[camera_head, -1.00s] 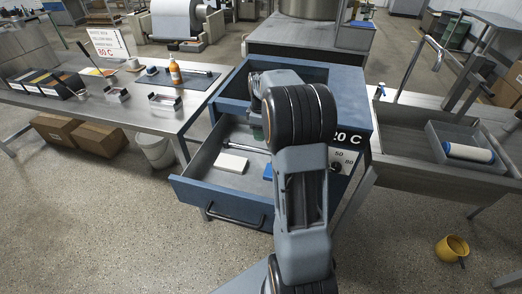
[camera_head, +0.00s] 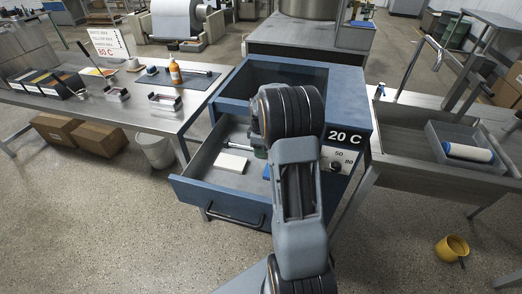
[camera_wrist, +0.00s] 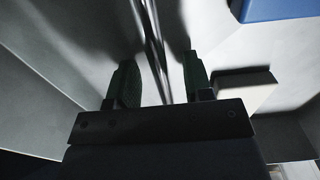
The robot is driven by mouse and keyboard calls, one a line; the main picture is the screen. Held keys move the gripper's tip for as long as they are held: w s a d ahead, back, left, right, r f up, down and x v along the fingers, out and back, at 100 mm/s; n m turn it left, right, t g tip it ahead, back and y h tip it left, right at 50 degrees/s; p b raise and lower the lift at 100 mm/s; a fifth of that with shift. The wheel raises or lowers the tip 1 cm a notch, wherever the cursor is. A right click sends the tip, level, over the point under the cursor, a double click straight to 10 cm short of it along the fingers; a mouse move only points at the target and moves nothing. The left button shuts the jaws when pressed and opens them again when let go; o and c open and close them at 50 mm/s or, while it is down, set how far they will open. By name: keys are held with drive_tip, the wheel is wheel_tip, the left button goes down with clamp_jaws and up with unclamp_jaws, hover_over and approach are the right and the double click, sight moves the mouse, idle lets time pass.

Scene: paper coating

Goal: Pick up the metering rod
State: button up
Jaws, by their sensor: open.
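The metering rod (camera_wrist: 153,35), a thin shiny metal bar, lies in the open blue drawer (camera_head: 190,190). In the head view a short length of the rod (camera_head: 236,146) shows, the rest hidden behind my arm. In the wrist view it runs from the top edge down between the two dark green fingers. My gripper (camera_wrist: 162,64) is open, with the fingers on either side of the rod and gaps between them and it. In the head view my gripper is low over the drawer and mostly hidden by my wrist.
A white block (camera_head: 231,163) and a blue block (camera_head: 266,172), partly hidden, lie in the drawer. The drawer walls are close around my gripper.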

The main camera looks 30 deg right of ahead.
drive_tip(key=shift+c, duration=0.4)
clamp_jaws()
drive_tip(key=shift+r, duration=0.1)
